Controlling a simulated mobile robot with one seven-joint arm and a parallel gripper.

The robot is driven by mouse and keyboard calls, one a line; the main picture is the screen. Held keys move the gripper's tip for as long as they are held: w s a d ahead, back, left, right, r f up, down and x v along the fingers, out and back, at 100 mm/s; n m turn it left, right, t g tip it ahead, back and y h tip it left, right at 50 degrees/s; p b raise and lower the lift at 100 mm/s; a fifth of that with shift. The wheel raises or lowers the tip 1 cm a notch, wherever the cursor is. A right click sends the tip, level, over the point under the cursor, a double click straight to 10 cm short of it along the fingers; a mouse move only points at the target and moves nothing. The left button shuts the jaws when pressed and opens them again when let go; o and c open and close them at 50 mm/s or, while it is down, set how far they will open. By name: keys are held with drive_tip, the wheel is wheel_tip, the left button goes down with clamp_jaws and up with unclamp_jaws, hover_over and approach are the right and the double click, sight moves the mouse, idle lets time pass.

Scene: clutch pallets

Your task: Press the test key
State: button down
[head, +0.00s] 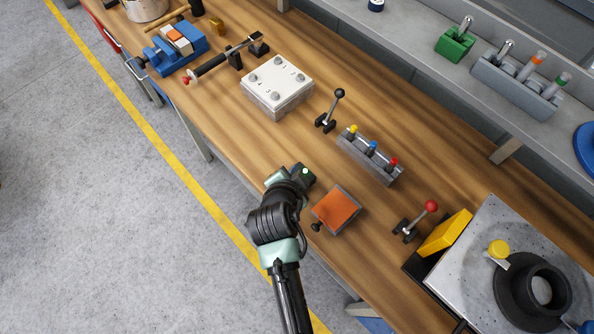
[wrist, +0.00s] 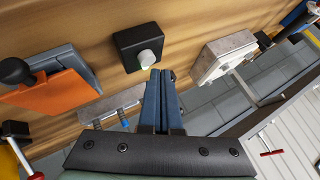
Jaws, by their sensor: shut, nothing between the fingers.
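The test key appears to be a small black box with a pale green-white round button (wrist: 147,58), in the upper middle of the wrist view. In the head view the dark box (head: 308,180) sits near the front edge of the wooden bench, partly hidden by my gripper. My gripper (wrist: 161,73) is shut and empty, its two blue fingers together. The fingertips are just below the button in the wrist picture; I cannot tell whether they touch it. In the head view my gripper (head: 282,177) is beside the box, its fingertips hard to make out.
A box with an orange top (head: 336,209) stands just right of the key. Behind are a rack of coloured pegs (head: 370,158) and a black-knobbed lever (head: 330,110). A red-knobbed lever (head: 412,222) is farther right, a white box (head: 276,86) farther back-left.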

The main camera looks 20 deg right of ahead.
drive_tip(key=shift+r, duration=0.1)
wheel_tip(320, 180, up, 5)
drive_tip(key=p, duration=0.4)
idle(0.3)
idle(0.8)
drive_tip(key=w+a+r+n+t+b, duration=0.1)
drive_tip(key=w+a+r+n+t, duration=0.2)
drive_tip(key=r, duration=0.8)
drive_tip(key=w+r+n+t+y, duration=0.1)
drive_tip(key=w+r+n+t, duration=0.2)
drive_tip(key=r, duration=0.7)
drive_tip(key=w+a+r+n+t+b, duration=0.15)
drive_tip(key=w+r+t, duration=0.3)
drive_tip(key=r, duration=0.65)
drive_tip(key=s+a+r+n+t+y, duration=0.1)
drive_tip(key=s+a+r+n+t, duration=0.1)
drive_tip(key=s+r, duration=0.3)
drive_tip(key=s+a+r+n+t+y+b, duration=0.1)
drive_tip(key=s+a+r+n+t, duration=0.2)
drive_tip(key=r, duration=1.1)
drive_tip(key=s+a+r+n+t+y, duration=0.2)
drive_tip(key=s+a+r+n+t, duration=0.1)
drive_tip(key=s+r, duration=0.4)
wheel_tip(320, 180, up, 4)
drive_tip(key=shift+a+f+t, duration=0.25)
drive_tip(key=shift+a+t, duration=0.05)
drive_tip(key=shift+t, duration=0.35)
